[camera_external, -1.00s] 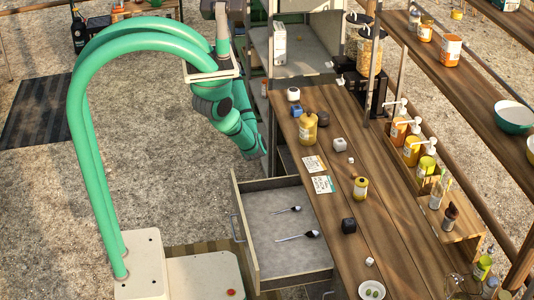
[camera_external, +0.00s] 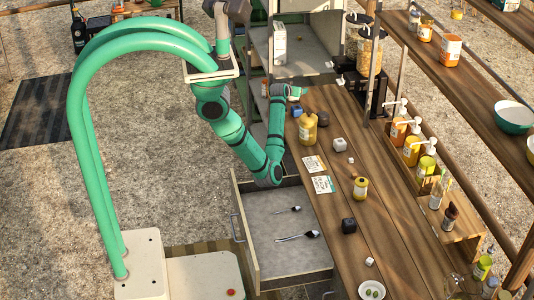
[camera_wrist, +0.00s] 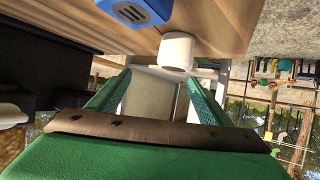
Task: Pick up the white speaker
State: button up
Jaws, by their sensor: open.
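The white speaker (camera_wrist: 177,52) is a small, rounded white block at the edge of the wooden counter in the wrist view. It lies just beyond my fingertips, slightly right of the middle of the gap. In the external view my gripper covers most or all of it at the counter's far left corner. My gripper (camera_wrist: 158,78) is open, with its two green fingers apart and nothing between them. It also shows in the external view (camera_external: 298,91), reaching over that corner from the left.
A blue block (camera_wrist: 140,11) sits near the speaker. An open drawer (camera_external: 262,250) with spoons lies below my arm.

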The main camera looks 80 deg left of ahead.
jog(key=shift+s+d+f+m, duration=0.1)
jog(key=shift+s+f+m, duration=0.05)
jog(key=shift+s+f, duration=0.4)
jog(key=shift+s+d+f+m, duration=0.15)
jog(key=shift+s+f, duration=0.15)
jog(key=shift+s, duration=0.4)
jog(key=shift+s+a+f, duration=0.15)
jog(key=x, duration=0.7)
jog(key=shift+a, duration=0.2)
jog(key=c, duration=1.2)
